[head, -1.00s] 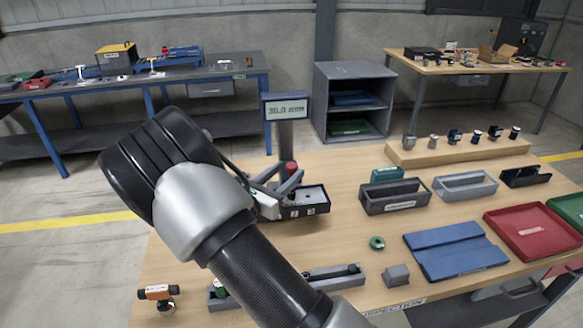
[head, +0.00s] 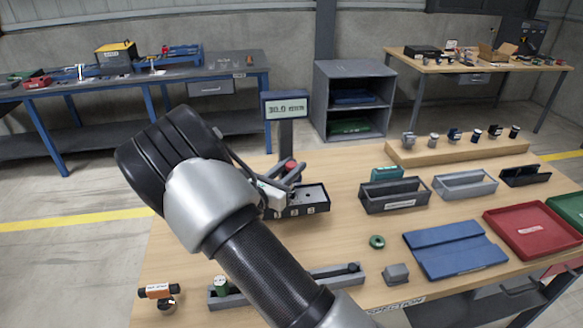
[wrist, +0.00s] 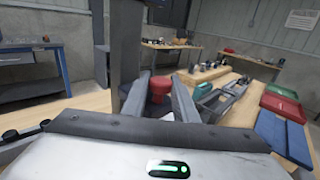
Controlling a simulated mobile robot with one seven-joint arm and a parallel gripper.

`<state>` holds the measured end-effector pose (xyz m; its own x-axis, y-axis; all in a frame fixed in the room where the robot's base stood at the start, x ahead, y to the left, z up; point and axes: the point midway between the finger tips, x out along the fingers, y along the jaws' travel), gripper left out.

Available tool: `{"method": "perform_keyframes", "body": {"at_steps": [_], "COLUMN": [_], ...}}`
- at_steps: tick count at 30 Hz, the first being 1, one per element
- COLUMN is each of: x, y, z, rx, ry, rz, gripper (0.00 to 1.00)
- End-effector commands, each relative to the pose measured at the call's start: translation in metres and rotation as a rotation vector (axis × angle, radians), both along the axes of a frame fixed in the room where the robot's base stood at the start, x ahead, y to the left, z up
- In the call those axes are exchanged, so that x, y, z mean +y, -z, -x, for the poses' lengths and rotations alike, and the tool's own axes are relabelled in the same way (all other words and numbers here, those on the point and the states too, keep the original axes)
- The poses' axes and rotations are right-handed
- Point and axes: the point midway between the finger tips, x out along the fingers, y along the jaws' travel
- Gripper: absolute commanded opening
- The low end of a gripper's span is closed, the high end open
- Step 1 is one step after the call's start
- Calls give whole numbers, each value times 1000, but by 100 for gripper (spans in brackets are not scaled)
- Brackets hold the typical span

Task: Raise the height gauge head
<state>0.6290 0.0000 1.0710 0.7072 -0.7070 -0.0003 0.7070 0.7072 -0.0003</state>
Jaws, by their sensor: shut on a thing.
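The height gauge stands on the wooden table behind my forearm, with a grey upright column (head: 286,138) and a display (head: 285,105) on top that seems to read 30.0 mm. A red knob (head: 291,166) is at the column's lower part. It also shows in the wrist view (wrist: 160,87), between my two grey fingers. My gripper (head: 290,172) is shut on the red knob. In the wrist view, my gripper (wrist: 157,82) has one finger on each side of it. The gauge's dark base (head: 310,202) is partly hidden by my arm.
Right of the gauge are a dark grey bin (head: 395,198), a light grey bin (head: 465,186), a blue mat (head: 455,249) and a red tray (head: 532,232). A long grey holder (head: 335,279) lies partly under my forearm. A wooden riser (head: 457,150) stands behind.

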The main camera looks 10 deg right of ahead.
Motion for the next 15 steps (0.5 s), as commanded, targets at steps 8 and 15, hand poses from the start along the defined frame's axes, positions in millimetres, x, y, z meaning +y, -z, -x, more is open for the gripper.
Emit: {"method": "perform_keyframes", "body": {"at_steps": [8,15], "x": [0,0], "y": [-37,-37], "z": [0,-1], "rx": [-4,-8], "ry": [0,0], "rz": [1,4], "gripper": [0,0]}}
